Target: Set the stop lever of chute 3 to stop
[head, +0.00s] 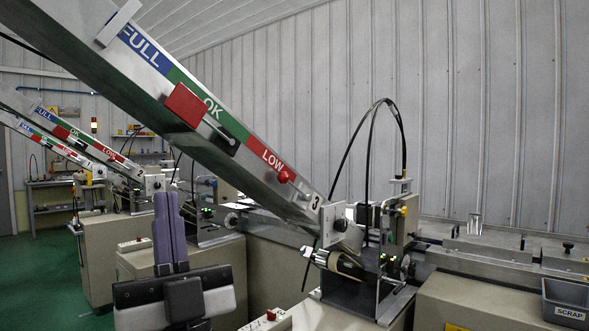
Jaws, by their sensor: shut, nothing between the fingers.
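Chute 3 (247,153) slopes down from upper left to a plate marked 3 (316,201). Its side has blue FULL, green OK and red LOW bands. A small red knob (286,176) sits at the lower end of the LOW band; it looks like the stop lever's knob, but no stop mark is readable. My gripper (168,196) points up at lower left, its two purple fingers together and empty. In the picture it is left of and below the red knob, well apart from it.
A red block (185,105) and a dark handle (221,138) sit on the chute's side. Below its lower end is a machine head (345,265) with looping black cables (368,150). A SCRAP bin (568,302) stands at right. Other chutes (70,145) stand at left.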

